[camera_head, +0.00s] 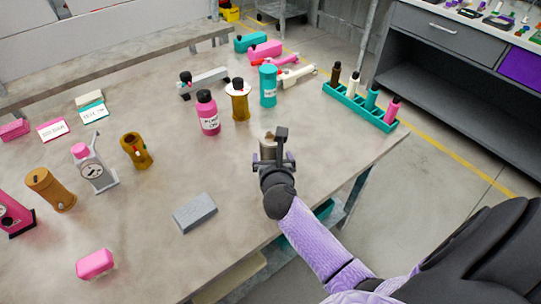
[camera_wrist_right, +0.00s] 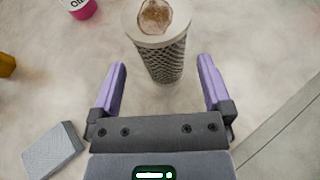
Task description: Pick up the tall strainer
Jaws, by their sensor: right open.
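The tall strainer is a grey, perforated metal cylinder with a pale rim and a brownish opening at its top. It stands upright on the table in the right wrist view (camera_wrist_right: 162,58). In the head view its top (camera_head: 268,143) shows just past my right gripper, which hides its lower part. My right gripper (camera_head: 273,162) is open and low over the table. In the right wrist view its purple fingers (camera_wrist_right: 162,68) point at the strainer, one toward each side, with no closed grip on it. My left gripper is not in view.
A grey block (camera_head: 195,213) lies left of my right gripper. A pink bottle (camera_head: 208,113), a brass part (camera_head: 239,100) and a teal cylinder (camera_head: 268,85) stand beyond. A teal rack (camera_head: 358,108) of small bottles is at the right edge. Bare table (camera_head: 140,215) lies at left.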

